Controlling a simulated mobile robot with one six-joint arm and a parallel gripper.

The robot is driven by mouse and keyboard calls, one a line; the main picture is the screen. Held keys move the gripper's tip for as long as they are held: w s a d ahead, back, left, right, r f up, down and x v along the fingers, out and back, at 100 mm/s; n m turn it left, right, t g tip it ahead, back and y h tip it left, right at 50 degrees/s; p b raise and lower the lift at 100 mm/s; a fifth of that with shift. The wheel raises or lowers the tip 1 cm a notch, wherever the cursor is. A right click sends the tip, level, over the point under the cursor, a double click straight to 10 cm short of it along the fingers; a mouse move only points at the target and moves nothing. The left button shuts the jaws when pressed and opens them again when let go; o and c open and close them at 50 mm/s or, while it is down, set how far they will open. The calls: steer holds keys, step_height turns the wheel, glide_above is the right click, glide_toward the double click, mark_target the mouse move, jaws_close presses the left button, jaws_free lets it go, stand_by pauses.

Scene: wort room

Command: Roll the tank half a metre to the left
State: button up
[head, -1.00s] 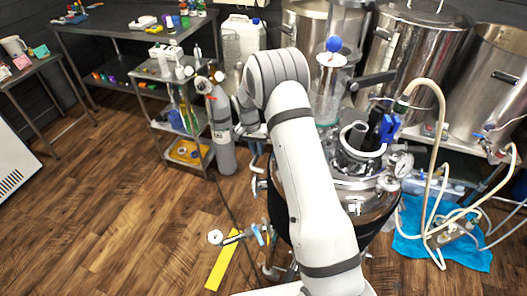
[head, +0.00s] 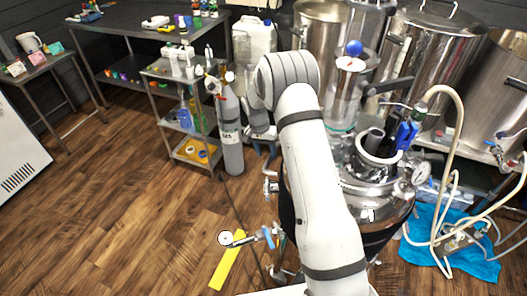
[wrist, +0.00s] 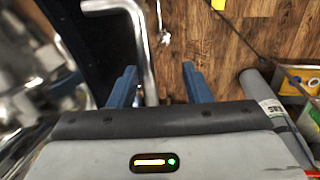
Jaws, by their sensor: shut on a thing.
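The tank (head: 388,193) is a round steel vessel in a black jacket, with hoses and a gauge on its top. It stands upright right of my arm in the head view, partly hidden by it. In the wrist view a bent bright metal tube (wrist: 148,45) passes between the two blue fingers of my gripper (wrist: 160,82), which is shut on it. It looks like the tank's handle. The tank's blurred steel and dark side fill the left of the wrist view.
A yellow strip (head: 228,263) lies on the wood floor, which is open to the left. Hoses and a blue mat (head: 438,250) lie right of the tank.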

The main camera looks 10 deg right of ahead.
steer(key=shift+w+a+r, duration=0.2)
steer(key=shift+w+r, duration=0.05)
step_height(320, 180, up, 7)
steer(key=b, duration=0.1)
steer(key=shift+w+a, duration=0.2)
steer(key=shift+a, duration=0.25)
steer(key=shift+r, duration=0.2)
